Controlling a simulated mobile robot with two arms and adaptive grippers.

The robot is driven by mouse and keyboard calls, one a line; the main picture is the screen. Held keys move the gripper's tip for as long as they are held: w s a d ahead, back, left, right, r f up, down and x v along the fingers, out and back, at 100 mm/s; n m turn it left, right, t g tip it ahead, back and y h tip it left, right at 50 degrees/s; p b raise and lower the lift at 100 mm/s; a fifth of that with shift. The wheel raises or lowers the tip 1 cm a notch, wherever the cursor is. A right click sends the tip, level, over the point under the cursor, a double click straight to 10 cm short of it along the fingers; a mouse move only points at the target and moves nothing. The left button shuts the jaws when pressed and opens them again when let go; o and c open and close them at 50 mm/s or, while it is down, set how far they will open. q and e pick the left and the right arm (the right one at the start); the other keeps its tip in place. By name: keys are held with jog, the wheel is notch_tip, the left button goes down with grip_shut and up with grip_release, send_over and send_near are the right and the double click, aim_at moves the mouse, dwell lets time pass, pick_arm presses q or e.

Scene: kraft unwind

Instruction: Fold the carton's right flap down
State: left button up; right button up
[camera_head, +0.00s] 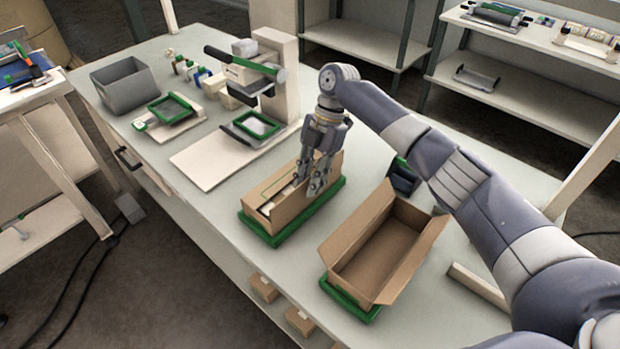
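A brown carton (283,218) sits in a green tray (262,238) near the middle of the table. Its top is partly covered, and something pale shows inside at its left. My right gripper (309,187) points down at this carton's right part, its fingertips at or just above the top. The fingers hide that part of the carton, so contact and the finger gap are unclear. A second brown carton (349,284) stands to the right in another green tray (355,309). It is open and looks empty, with its right flap (418,254) tilted outward. My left gripper does not show.
A stamping press (262,65) with a pale base stands behind the first carton. A grey bin (124,84) and a green-framed fixture (169,109) are at the back left. A dark holder (402,178) sits behind the second carton, and a pale bar (478,287) lies to its right.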

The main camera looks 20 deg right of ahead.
jog(key=v, duration=1.2)
